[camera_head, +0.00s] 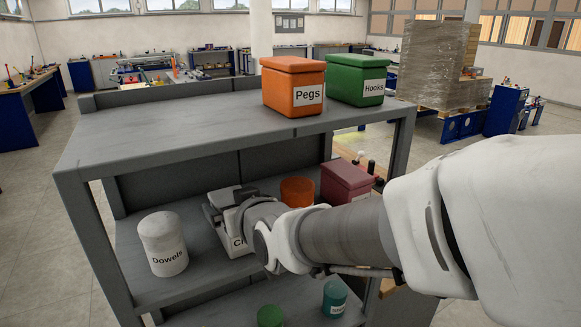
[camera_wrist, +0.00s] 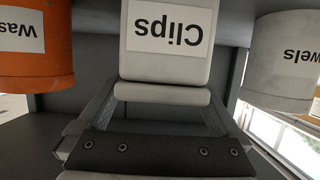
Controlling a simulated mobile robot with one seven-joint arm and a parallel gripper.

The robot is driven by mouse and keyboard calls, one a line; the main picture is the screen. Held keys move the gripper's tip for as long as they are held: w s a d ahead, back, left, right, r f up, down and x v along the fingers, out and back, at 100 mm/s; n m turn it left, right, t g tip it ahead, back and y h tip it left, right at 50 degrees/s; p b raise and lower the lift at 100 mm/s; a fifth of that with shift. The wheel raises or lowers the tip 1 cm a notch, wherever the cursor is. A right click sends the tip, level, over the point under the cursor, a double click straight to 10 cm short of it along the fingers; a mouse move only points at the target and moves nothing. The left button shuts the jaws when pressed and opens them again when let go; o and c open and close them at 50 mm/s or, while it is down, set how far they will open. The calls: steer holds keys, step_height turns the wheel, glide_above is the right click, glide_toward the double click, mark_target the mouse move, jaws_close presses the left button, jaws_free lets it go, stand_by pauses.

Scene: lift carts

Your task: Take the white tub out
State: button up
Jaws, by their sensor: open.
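The white tub labelled Clips (camera_head: 232,245) stands on the middle shelf of the grey cart, mostly hidden behind my gripper in the head view. In the wrist view, which is upside down, the Clips tub (camera_wrist: 165,68) is straight ahead. Its pale lid edge lies between the fingertips of my gripper (camera_wrist: 162,90), one finger at each side. I cannot tell whether they touch it. Another white container, round and labelled Dowels (camera_head: 162,243), stands to its left; it also shows in the wrist view (camera_wrist: 278,68).
An orange round tub (camera_head: 297,191) and a dark red tub (camera_head: 346,181) stand to the right on that shelf. The cart's top board (camera_head: 190,127) is close above, bearing orange Pegs (camera_head: 292,85) and green Hooks (camera_head: 356,78) tubs. A grey post (camera_head: 95,240) stands at the left.

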steer(key=shift+c, duration=0.2)
steer(key=c, duration=1.4)
steer(key=shift+r, duration=0.1)
steer(key=shift+c, duration=0.4)
steer(key=shift+r, duration=0.1)
